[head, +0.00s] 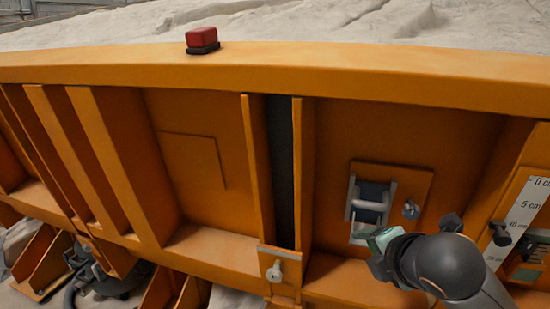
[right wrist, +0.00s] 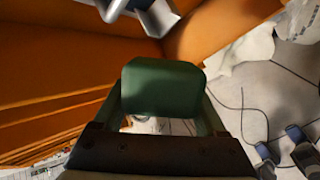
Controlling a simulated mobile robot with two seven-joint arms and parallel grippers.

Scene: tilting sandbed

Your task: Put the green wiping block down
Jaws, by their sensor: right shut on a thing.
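The green wiping block (right wrist: 160,88) sits between the two fingers of my right gripper (right wrist: 162,108) in the right wrist view. The gripper is shut on it. In the head view my right gripper (head: 377,262) is at the lower right, in front of the orange side wall and just below a metal latch. A pale green bit of the block (head: 380,238) shows there; the rest is hidden by my wrist. I cannot tell whether the block touches anything. My left gripper is not in view.
The orange sandbed wall (head: 190,130) has ribs and a top rim, with sand (head: 330,20) behind it. A red block on a dark base (head: 202,38) stands on the rim. A metal latch (head: 371,202) and a white scale (head: 522,215) are near my arm. Cables (right wrist: 245,105) lie on the floor.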

